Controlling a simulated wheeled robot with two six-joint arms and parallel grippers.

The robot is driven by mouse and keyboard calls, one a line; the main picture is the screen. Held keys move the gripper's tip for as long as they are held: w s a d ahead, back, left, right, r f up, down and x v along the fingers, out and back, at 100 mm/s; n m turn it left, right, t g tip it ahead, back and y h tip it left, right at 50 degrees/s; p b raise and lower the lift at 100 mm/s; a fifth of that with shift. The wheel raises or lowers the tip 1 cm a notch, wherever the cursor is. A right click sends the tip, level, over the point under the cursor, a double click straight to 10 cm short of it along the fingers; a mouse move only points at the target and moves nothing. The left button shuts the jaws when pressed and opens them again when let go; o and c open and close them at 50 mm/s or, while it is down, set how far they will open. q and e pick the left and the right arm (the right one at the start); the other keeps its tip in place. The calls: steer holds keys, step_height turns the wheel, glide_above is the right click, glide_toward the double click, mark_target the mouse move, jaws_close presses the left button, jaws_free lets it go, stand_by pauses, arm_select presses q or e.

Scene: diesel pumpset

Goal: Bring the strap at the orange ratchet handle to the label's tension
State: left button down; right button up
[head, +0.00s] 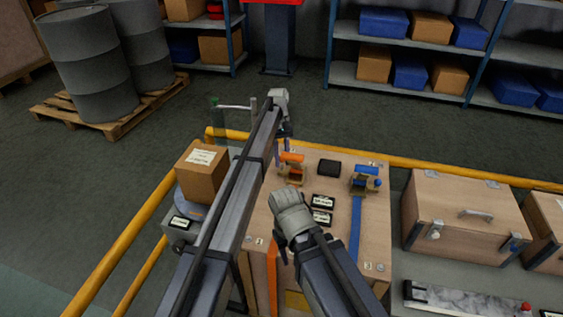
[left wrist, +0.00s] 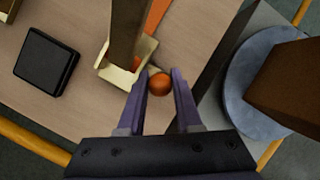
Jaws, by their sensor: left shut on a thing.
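The orange ratchet handle (head: 291,157) sits on its brass-coloured ratchet (head: 293,174) at the far left of the wooden crate's top. The orange strap (head: 272,275) hangs down the crate's near side. In the left wrist view, my left gripper (left wrist: 159,88) is shut on a round orange knob (left wrist: 160,84) beside the ratchet (left wrist: 121,68). In the head view my left arm partly covers my left gripper (head: 285,146). My right wrist is over the crate's near left part; its fingers are mostly hidden.
A second ratchet with a blue handle (head: 367,169) and blue strap (head: 355,230) is on the crate's right. A black box (head: 329,168) lies between the ratchets. A cardboard box (head: 201,174) stands on a round plate at left. Yellow rails (head: 420,165) run around.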

arm_select(q)
steer(key=c, duration=0.6)
jaws_free()
steer(key=shift+r, duration=0.1)
arm_select(e)
steer(key=shift+r, duration=0.15)
